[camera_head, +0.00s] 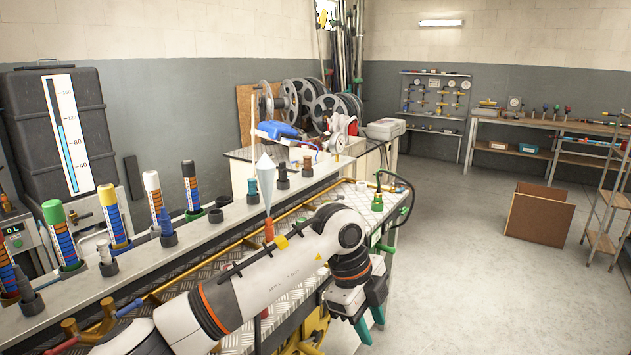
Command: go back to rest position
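My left arm, white with dark joints, reaches in from the bottom left over the workbench (285,205). Its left gripper (371,322) points down past the bench's right edge, above the floor. Its two teal-green fingertips show apart, with nothing seen between them. My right gripper and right arm are not in view.
The bench carries capped tubes (115,218) in holders and a pale cone-topped tool (266,180) close behind my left arm. A green-based fitting (377,201) and dark hose stand near the bench end. Open floor (470,270) lies right, with a brown board box (538,216).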

